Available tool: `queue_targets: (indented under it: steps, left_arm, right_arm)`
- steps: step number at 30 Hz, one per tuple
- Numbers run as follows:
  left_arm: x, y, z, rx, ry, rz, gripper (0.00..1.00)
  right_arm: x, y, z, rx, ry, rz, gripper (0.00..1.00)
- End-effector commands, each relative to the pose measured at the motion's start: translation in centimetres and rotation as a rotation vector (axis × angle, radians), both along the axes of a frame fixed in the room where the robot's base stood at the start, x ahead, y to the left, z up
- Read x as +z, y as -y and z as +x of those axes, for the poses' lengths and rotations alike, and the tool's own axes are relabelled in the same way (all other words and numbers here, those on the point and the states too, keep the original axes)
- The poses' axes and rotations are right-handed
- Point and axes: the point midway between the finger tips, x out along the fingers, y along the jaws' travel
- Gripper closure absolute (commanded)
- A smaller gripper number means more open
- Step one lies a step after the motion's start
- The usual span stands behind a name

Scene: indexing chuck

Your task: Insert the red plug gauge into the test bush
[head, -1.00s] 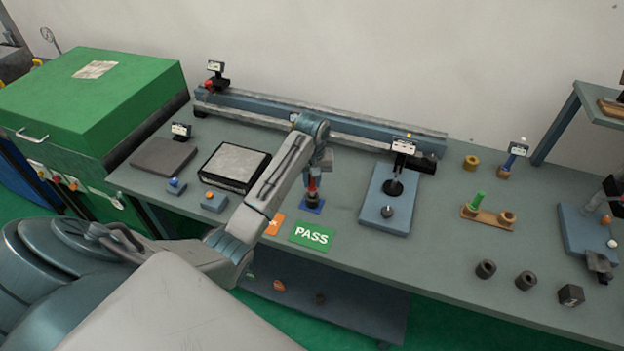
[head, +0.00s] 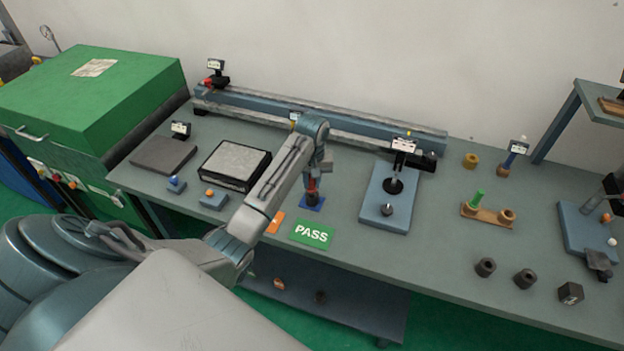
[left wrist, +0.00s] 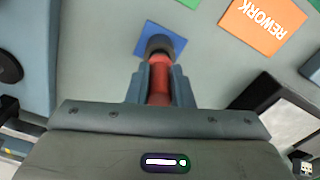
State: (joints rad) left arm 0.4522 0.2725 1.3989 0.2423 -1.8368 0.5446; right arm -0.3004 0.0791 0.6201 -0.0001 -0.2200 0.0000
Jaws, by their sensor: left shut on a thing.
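My left gripper (head: 312,178) is shut on the red plug gauge (left wrist: 161,82) and holds it upright over the blue pad (left wrist: 182,39). The gauge also shows as a small red piece in the head view (head: 312,186). The dark test bush (left wrist: 160,44) stands on the pad, straight beyond the gauge's far end; it also shows in the head view (head: 311,198). The gauge's end meets the bush in the picture, but I cannot tell how far it is inside. My right gripper is not in view.
A green PASS card (head: 312,234) and an orange REWORK card (left wrist: 262,25) lie near the pad. A blue-based fixture (head: 388,205) stands to its right, and a grey-topped block (head: 234,165) to its left. The bench's right half has free room between small parts.

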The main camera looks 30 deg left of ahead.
Motion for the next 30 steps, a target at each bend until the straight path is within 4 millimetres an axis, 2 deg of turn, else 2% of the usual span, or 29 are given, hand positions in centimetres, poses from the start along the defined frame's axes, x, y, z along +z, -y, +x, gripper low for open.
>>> queue_targets:
  steps: [30]
  left_arm:
    - [-1.2,0.0,0.0,0.0,0.001,0.001,1.0]
  right_arm:
    - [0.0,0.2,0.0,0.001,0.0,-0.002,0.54]
